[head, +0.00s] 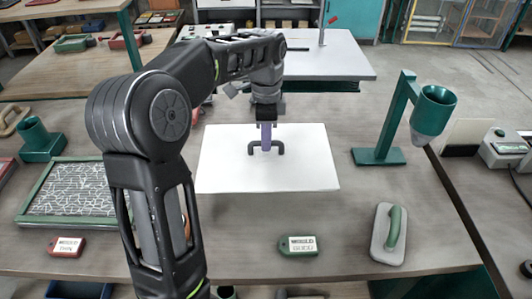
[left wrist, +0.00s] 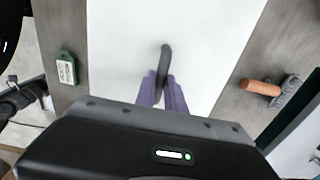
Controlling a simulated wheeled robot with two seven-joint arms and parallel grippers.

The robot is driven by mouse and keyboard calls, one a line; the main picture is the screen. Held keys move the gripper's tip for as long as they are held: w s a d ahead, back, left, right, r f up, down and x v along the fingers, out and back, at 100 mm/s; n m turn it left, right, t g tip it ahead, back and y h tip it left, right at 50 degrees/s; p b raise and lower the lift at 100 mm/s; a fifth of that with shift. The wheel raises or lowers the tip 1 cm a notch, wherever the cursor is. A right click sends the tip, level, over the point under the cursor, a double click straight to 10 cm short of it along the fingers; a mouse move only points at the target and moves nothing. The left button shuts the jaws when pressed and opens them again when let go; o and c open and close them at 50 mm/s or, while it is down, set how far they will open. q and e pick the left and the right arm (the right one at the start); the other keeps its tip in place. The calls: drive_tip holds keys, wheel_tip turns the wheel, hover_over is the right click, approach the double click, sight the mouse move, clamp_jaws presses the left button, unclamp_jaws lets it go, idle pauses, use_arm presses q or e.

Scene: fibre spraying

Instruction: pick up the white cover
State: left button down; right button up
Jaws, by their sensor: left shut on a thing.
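The white cover (head: 224,160) is a flat white sheet with a dark arched handle (head: 281,148) at its middle. It lies flat over the workbench in the head view; I cannot tell whether it is lifted. My left gripper (head: 266,147) comes down from above with its purple fingers on the handle and is shut on it. In the left wrist view the purple fingers (left wrist: 162,92) close around the dark handle (left wrist: 166,58), with the white cover (left wrist: 120,45) behind. My right gripper is not in view.
A green-framed mesh tray (head: 30,217) is at the left. A green stand with a funnel (head: 379,156) is at the right. A trowel with a green handle (head: 377,240) and a green tag (head: 298,246) lie in front. A brush (left wrist: 275,92) shows in the left wrist view.

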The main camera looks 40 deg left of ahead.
sight(333, 172)
use_arm(q)
drive_tip(key=shift+r, duration=0.9)
drive_tip(key=w+d+f+n, duration=0.1)
drive_tip(key=d+f+n, duration=0.1)
drive_tip(key=d, duration=0.3)
drive_tip(key=w+d+f+n, duration=0.2)
drive_tip(key=d+n, duration=0.2)
drive_tip(key=d, duration=0.2)
drive_tip(key=w+d+f+n, duration=0.1)
drive_tip(key=d+n, duration=0.3)
drive_tip(key=d, duration=0.1)
drive_tip(key=shift+w+d+f, duration=0.15)
drive_tip(key=shift+d+f, duration=0.2)
drive_tip(key=shift+f, duration=0.05)
drive_tip(key=shift+d+f+n, duration=0.15)
drive_tip(key=shift+d+n, duration=0.15)
drive_tip(key=shift+d, duration=0.1)
